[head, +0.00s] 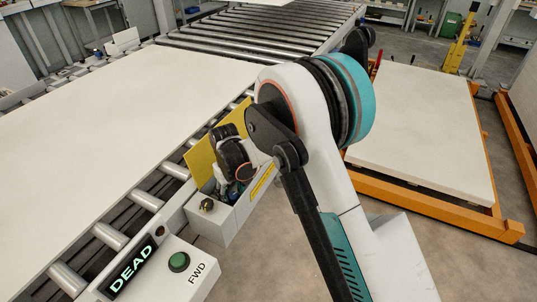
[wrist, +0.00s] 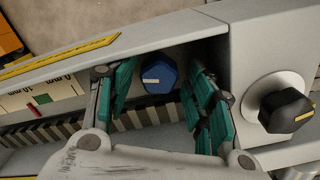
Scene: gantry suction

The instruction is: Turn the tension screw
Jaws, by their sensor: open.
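A blue faceted screw head (wrist: 158,68) with a pale mark shows in the wrist view, inside a recess of a grey housing. It appears to be the tension screw. My gripper (wrist: 161,84) is open, with one teal-padded finger left of the blue head and the other right of it. Gaps show on both sides, so the pads look apart from it; depth is hard to judge. A millimetre scale (wrist: 42,92) with a red pointer lies to the left. In the head view my gripper (head: 238,172) is over the grey housing (head: 222,222), and the blue head is mostly hidden.
A black knob (wrist: 287,110) with a yellow mark sits on the housing right of my fingers. A striped belt (wrist: 150,112) runs behind them. The head view shows a DEAD display (head: 133,267), a green button (head: 179,262), a roller conveyor (head: 110,236) and an orange-framed pallet (head: 420,130).

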